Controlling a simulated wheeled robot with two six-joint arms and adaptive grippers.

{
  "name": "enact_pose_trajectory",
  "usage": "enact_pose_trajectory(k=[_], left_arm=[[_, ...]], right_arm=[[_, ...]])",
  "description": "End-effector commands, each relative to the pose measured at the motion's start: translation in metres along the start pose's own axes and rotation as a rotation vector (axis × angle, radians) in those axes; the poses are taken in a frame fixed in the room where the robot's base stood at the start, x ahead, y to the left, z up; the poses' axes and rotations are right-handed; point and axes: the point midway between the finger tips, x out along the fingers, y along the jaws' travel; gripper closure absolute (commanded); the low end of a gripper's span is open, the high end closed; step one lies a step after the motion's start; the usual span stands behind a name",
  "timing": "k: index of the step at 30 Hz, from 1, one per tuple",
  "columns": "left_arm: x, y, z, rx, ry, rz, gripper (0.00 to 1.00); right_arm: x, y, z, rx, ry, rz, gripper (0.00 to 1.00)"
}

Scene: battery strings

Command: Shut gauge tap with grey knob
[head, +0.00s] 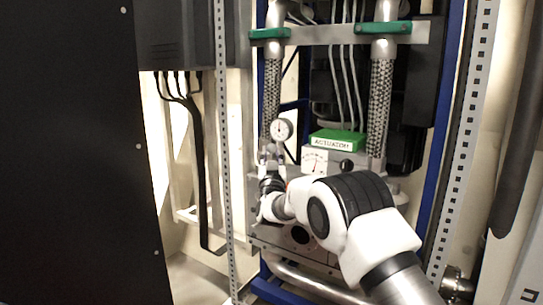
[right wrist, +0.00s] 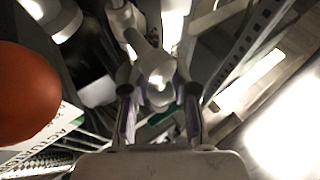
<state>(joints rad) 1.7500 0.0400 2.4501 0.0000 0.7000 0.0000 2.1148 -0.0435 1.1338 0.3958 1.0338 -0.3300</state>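A small white-faced gauge (head: 282,129) stands on a thin stem left of the green-topped actuator in the head view. My right gripper (head: 268,162) is below and left of this gauge, at the tap, and my wrist hides much of it. In the right wrist view, my right gripper (right wrist: 159,100) has its two fingers apart. A pale grey knob (right wrist: 158,75) shows between the fingertips, with a visible gap on each side. Whether either finger touches it, I cannot tell. My left gripper is out of view.
A large orange-red ball (right wrist: 28,92) is near at the left in the right wrist view. A perforated metal upright (head: 224,150) stands at left.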

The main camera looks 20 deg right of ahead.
Motion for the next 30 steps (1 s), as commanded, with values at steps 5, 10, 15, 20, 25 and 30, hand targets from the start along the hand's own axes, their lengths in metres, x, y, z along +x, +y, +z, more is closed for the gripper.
enact_pose_trajectory(k=[5, 10, 15, 20, 25, 30], left_arm=[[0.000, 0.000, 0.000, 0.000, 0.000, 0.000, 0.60], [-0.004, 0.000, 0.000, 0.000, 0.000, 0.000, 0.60], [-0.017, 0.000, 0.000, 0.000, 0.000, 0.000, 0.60], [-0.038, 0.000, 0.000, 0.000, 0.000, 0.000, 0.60], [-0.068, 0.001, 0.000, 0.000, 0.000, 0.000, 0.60], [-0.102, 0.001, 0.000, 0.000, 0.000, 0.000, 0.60]], right_arm=[[0.000, 0.000, -0.001, 0.000, 0.002, 0.000, 1.00], [0.001, 0.000, -0.002, -0.009, -0.005, -0.004, 1.00], [0.003, -0.001, -0.005, -0.047, -0.032, -0.020, 1.00], [0.005, -0.003, -0.007, -0.113, -0.081, -0.047, 1.00], [0.007, -0.006, -0.008, -0.218, -0.156, -0.091, 1.00], [0.010, -0.010, -0.008, -0.340, -0.243, -0.141, 1.00]])
